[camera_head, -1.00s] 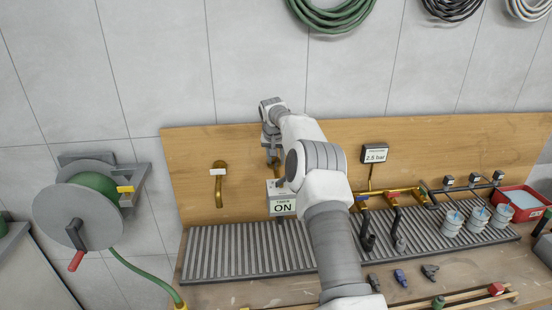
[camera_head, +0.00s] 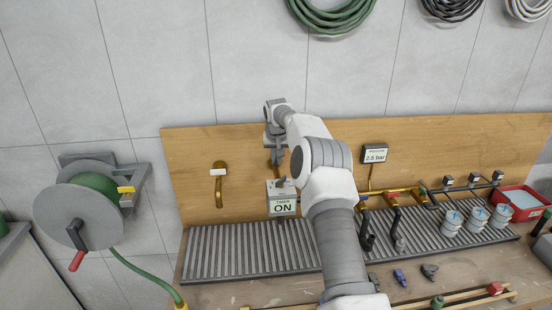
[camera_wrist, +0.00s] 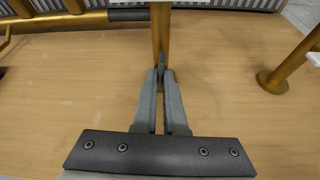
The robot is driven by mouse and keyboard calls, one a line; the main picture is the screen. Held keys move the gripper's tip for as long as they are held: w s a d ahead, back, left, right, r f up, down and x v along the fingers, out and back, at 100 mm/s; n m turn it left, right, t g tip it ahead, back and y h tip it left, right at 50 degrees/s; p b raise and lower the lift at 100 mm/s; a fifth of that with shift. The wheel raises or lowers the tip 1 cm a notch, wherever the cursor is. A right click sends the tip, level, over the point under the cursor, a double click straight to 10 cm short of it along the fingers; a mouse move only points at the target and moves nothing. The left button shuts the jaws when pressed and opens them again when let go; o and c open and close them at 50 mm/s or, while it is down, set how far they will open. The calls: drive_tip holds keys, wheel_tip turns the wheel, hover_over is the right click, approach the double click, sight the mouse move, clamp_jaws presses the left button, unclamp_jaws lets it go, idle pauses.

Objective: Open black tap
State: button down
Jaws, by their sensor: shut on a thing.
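My gripper (camera_wrist: 162,72) is at a vertical brass pipe (camera_wrist: 161,30) in the wrist view. Its two grey fingers are close together, shut on a small dark piece at the front of the pipe. This looks like the black tap's handle (camera_wrist: 161,60), mostly hidden between the fingertips. In the head view my gripper (camera_head: 277,160) points down in front of the wooden board, just above the grey box with the ON sign (camera_head: 283,208). The tap itself cannot be made out there behind the gripper.
Another brass pipe (camera_head: 219,185) with a white tag stands to the left. To the right are a 2.5 bar display (camera_head: 375,154), brass pipework (camera_head: 398,191), several cans and a red tray (camera_head: 526,214). A slatted grey grate (camera_head: 235,252) lies below.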

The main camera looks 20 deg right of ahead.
drive_tip(key=shift+n, duration=0.6)
drive_tip(key=c, duration=1)
unclamp_jaws()
drive_tip(key=shift+r, duration=0.15)
drive_tip(key=v, duration=0.5)
drive_tip(key=b+v, duration=0.1)
drive_tip(key=v, duration=0.5)
drive_tip(key=b+v, duration=0.1)
drive_tip(key=v, duration=0.5)
drive_tip(key=shift+s+d, duration=0.25)
